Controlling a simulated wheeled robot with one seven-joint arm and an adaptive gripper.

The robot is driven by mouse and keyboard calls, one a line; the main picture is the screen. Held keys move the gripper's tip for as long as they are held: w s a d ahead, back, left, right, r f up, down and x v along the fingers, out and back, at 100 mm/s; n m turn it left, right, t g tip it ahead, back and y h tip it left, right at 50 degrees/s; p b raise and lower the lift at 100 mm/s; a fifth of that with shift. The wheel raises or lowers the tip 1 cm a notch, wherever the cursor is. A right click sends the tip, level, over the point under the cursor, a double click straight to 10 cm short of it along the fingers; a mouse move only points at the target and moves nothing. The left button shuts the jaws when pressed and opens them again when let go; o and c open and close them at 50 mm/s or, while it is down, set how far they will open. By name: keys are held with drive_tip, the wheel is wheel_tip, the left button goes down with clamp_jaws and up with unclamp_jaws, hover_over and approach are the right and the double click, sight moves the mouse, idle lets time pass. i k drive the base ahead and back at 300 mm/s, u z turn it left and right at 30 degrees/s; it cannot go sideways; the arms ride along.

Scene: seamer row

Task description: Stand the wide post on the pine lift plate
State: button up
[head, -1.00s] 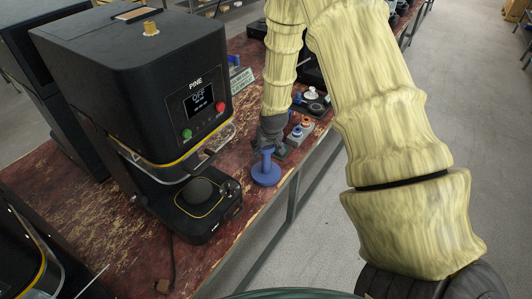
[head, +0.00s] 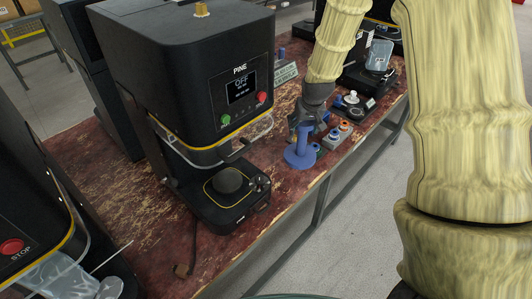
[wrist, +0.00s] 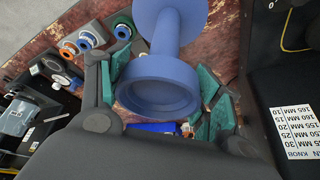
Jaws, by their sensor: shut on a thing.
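The wide post (head: 301,152) is blue, with a broad round disc at its foot, a narrower stem and a round cup-like top. My gripper (head: 308,122) is shut on its upper part, and the post hangs or stands upright to the right of the PINE machine (head: 200,75). I cannot tell whether its foot touches the bench. In the wrist view the post (wrist: 165,95) sits between the green finger pads, its hollow top facing the camera. The pine lift plate (head: 228,180) is a dark round disc low at the front of the machine, with nothing on it.
The PINE display (head: 241,86) reads OFF. Grey blocks with coloured rings (head: 338,136) stand beyond the post on the red worn bench (head: 110,178). Another machine with a STOP button (head: 12,246) is at the lower left. The bench edge lies right of the post.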

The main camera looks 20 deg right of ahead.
sight(228, 182)
drive_tip(key=k, duration=1)
